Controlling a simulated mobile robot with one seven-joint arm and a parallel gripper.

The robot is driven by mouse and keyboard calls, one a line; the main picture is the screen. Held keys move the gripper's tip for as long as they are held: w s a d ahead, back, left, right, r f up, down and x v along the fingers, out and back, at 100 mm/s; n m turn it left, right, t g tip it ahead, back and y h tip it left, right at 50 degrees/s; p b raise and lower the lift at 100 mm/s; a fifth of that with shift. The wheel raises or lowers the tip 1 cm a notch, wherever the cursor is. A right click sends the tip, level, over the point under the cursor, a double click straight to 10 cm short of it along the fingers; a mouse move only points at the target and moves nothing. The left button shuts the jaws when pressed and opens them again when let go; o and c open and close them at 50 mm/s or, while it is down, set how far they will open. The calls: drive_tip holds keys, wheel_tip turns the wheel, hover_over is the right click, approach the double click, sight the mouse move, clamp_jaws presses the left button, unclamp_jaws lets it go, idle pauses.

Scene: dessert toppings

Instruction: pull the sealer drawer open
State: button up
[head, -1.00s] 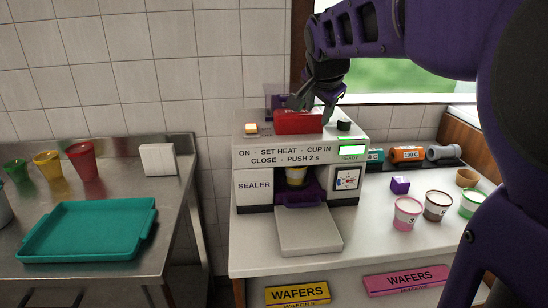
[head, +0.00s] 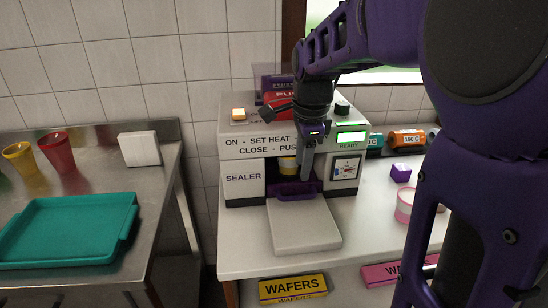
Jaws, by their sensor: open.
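The sealer (head: 242,178) is a white machine on the white counter, with a lit green READY display (head: 351,136) and a lit orange button (head: 239,114). Its drawer has a purple front handle (head: 287,191) low in the opening, above a pale plate (head: 304,228). A yellow cup (head: 287,166) shows partly inside the opening, behind the handle. My gripper (head: 308,178) is open and points down in front of the opening, close to the right part of the handle. I cannot tell whether it touches the handle. My arm hides part of the sealer's label and the red part on top.
A teal tray (head: 68,232) and coloured cups (head: 57,150) stand on the steel table at left. A pink cup (head: 404,205) and a purple cube (head: 401,172) stand right of the sealer. Wafers boxes (head: 293,289) are below the counter edge.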

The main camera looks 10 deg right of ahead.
sight(298, 196)
drive_tip(key=f, duration=0.3)
drive_tip(key=w+f+b, duration=0.1)
drive_tip(key=f, duration=0.5)
drive_tip(key=shift+w+f+b, duration=0.25)
drive_tip(key=shift+w+b, duration=0.05)
drive_tip(key=shift+w, duration=0.1)
drive_tip(key=shift+c, duration=0.3)
clamp_jaws()
idle(0.5)
